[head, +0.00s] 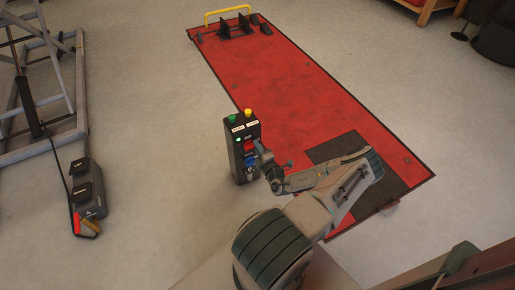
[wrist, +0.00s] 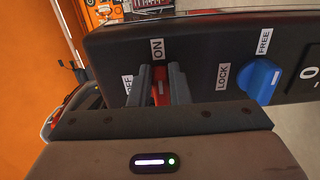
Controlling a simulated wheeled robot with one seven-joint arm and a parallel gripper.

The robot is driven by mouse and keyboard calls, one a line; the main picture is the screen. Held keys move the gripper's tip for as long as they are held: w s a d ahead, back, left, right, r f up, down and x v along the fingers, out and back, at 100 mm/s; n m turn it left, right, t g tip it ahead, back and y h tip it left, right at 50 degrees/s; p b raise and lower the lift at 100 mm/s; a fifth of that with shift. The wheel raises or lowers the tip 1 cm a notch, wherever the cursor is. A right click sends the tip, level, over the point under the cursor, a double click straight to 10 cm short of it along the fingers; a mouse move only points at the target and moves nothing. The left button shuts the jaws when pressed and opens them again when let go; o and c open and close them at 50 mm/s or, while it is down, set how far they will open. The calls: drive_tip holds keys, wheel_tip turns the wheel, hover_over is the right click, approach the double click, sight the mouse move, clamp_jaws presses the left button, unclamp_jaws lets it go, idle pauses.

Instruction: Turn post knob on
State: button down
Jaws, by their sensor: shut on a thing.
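The black control post (head: 240,168) stands on the floor at the left edge of the red lift. Its red post knob (head: 248,146) is on the front face and partly hidden by my gripper. In the wrist view the red knob (wrist: 160,92) sits between my two fingers, with the ON label (wrist: 157,49) just above it and the OFF label (wrist: 128,84) to its left. My gripper (wrist: 160,72), also in the head view (head: 257,148), is shut on the red knob. The fingers hide much of it, so its exact angle is hard to tell.
A blue knob (wrist: 262,80) with LOCK and FREE labels is beside the red one. Green (head: 232,119) and yellow (head: 248,113) buttons top the post. The flat red lift (head: 305,85) lies behind it. Bare floor lies between.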

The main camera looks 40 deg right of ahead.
drive_tip(key=c, duration=1.4)
unclamp_jaws()
drive_tip(key=shift+o, duration=0.2)
drive_tip(key=shift+s, duration=0.1)
drive_tip(key=p+v, duration=0.2)
drive_tip(key=v, duration=1.1)
drive_tip(key=shift+s+a+p, duration=0.2)
drive_tip(key=shift+s+p, duration=0.05)
drive_tip(key=shift+p, duration=0.05)
